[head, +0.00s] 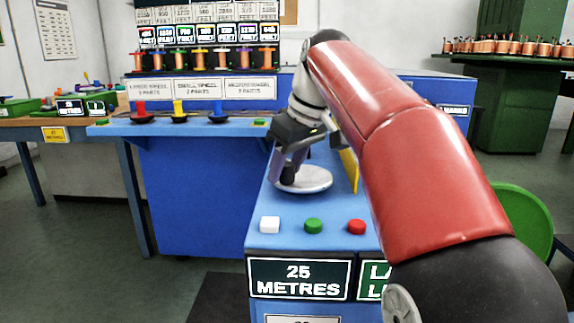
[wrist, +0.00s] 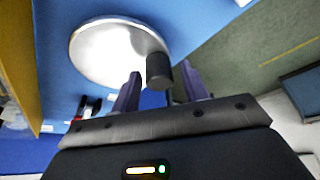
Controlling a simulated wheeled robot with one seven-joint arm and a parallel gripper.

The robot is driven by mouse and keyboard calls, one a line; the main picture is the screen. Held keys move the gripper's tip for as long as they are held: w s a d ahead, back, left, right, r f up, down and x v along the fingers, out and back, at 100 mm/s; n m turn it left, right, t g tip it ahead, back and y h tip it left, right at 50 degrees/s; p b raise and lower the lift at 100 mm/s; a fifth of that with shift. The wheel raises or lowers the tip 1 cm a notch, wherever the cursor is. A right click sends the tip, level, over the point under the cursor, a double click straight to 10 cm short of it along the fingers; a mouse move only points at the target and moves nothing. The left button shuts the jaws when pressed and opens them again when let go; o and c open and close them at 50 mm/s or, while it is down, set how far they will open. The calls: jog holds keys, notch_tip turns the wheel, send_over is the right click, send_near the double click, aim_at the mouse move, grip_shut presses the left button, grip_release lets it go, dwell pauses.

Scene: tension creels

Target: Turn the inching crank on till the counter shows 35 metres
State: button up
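The inching crank is a pale round disc (head: 312,181) on top of the blue cabinet in the head view. It also shows in the wrist view as a bright disc (wrist: 98,55) with a dark upright knob (wrist: 158,70) near its rim. My gripper (head: 286,172) points down over the disc's left side. In the wrist view its two fingers (wrist: 160,78) stand apart on either side of the knob, with a narrow gap on each side. The counter (head: 299,280) on the cabinet's front reads 25 METRES.
White (head: 270,225), green (head: 313,226) and red (head: 356,227) buttons line the cabinet's front edge. A yellow plate (head: 349,170) stands right of the disc. A blue shelf with coloured spools (head: 178,114) is behind on the left. A green sign beside the counter is partly hidden by my arm.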

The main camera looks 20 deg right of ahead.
jog(key=c, duration=0.8)
jog(key=shift+c, duration=0.2)
